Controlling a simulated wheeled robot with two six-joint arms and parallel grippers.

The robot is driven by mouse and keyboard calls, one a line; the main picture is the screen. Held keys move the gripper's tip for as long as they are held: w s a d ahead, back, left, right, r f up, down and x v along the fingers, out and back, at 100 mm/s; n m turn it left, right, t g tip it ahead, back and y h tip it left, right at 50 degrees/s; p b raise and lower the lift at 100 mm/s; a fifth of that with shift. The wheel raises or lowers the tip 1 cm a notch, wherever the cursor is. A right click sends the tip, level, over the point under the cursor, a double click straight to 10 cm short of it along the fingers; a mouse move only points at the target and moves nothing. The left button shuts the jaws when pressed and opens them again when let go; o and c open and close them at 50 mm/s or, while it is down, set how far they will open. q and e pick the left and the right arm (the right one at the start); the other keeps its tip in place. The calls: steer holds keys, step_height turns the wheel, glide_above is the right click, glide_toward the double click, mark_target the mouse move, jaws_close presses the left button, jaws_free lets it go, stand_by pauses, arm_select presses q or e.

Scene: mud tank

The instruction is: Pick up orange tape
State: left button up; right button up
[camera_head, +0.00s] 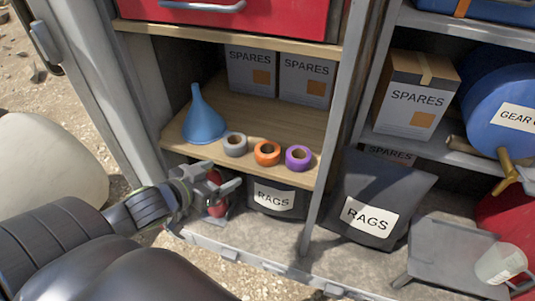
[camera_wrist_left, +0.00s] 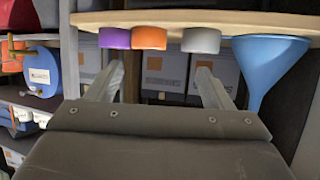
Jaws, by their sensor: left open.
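The orange tape (camera_head: 267,153) lies on the wooden shelf near its front edge, between a grey tape (camera_head: 235,145) and a purple tape (camera_head: 298,158). My left gripper (camera_head: 217,177) is open and empty, in front of the shelf and left of the orange tape in the head view. The left wrist view looks upside down. There the orange tape (camera_wrist_left: 149,38) shows beyond the gap between the two fingers of the left gripper (camera_wrist_left: 160,76), apart from them. My right gripper is not in view.
A blue funnel (camera_head: 204,122) stands left of the tapes on the shelf (camera_head: 240,108). Spares boxes (camera_head: 304,80) stand behind. A rags bin (camera_head: 277,199) sits under the shelf. A cabinet upright (camera_head: 337,125) is to the right. A red drawer (camera_head: 270,20) is above.

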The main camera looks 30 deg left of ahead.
arm_select(q)
steer(key=d+r, duration=0.1)
steer(key=b, duration=0.1)
glide_toward(259, 157)
steer(key=x, duration=0.6)
steer(key=shift+w+a+f, duration=0.1)
steer(key=shift+w, duration=0.25)
steer(key=shift+d+p+x, duration=0.15)
steer(key=shift+p+x, duration=0.1)
steer(key=shift+x, duration=1.15)
steer(key=shift+d+p+x, duration=0.1)
steer(key=shift+p+x, duration=0.1)
steer(key=shift+x, duration=1.2)
steer(key=shift+s, duration=0.1)
steer(key=c, duration=0.8)
